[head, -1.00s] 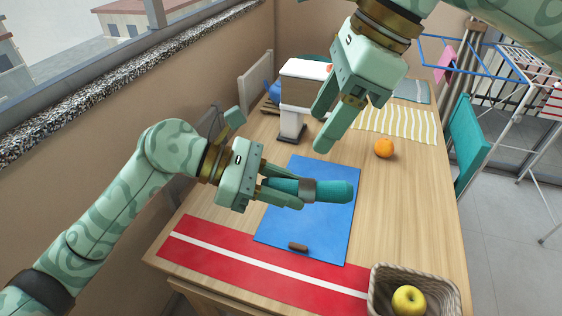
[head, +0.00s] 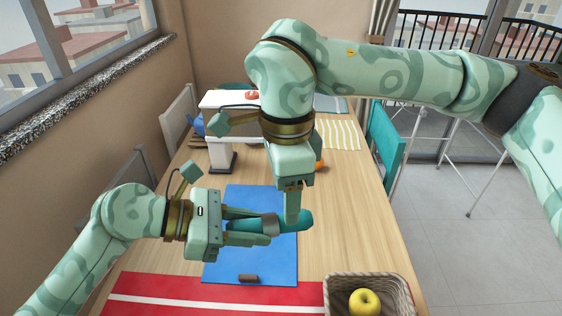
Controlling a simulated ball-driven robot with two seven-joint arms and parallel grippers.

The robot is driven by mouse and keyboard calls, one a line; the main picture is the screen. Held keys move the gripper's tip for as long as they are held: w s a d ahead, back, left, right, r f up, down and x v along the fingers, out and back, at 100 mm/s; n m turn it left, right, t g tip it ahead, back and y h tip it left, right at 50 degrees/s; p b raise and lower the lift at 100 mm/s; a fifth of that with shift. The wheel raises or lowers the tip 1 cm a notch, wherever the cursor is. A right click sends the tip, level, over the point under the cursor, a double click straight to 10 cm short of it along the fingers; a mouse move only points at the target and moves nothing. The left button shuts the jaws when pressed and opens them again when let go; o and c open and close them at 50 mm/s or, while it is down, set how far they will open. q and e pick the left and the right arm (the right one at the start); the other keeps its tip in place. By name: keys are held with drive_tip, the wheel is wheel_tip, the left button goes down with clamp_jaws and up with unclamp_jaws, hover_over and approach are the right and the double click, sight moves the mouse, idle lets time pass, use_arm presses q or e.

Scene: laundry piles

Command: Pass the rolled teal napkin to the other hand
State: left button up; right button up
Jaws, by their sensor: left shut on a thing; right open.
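The rolled teal napkin (head: 302,220) has a grey-brown band around it and lies level above the blue mat (head: 225,265). My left gripper (head: 258,228) is shut on its left part, with the free end sticking out to the right. My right gripper (head: 292,208) comes down from above and is open. One of its fingers hangs in front of the napkin, between the band and the free end. Its other finger is hidden, and I cannot tell whether it touches the napkin.
A small brown bar (head: 249,278) lies on the blue mat. A red runner with a white stripe (head: 165,290) crosses the table front. A basket (head: 400,290) with a yellow apple (head: 364,301) stands front right. An orange (head: 320,167) is partly hidden behind my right gripper.

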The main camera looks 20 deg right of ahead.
sight(272, 224)
wheel_tip(272, 224, down, 5)
drive_tip(key=shift+f, duration=0.2)
drive_tip(key=c, duration=1.1)
use_arm(q)
drive_tip(key=o, duration=1.1)
drive_tip(key=shift+c, duration=0.2)
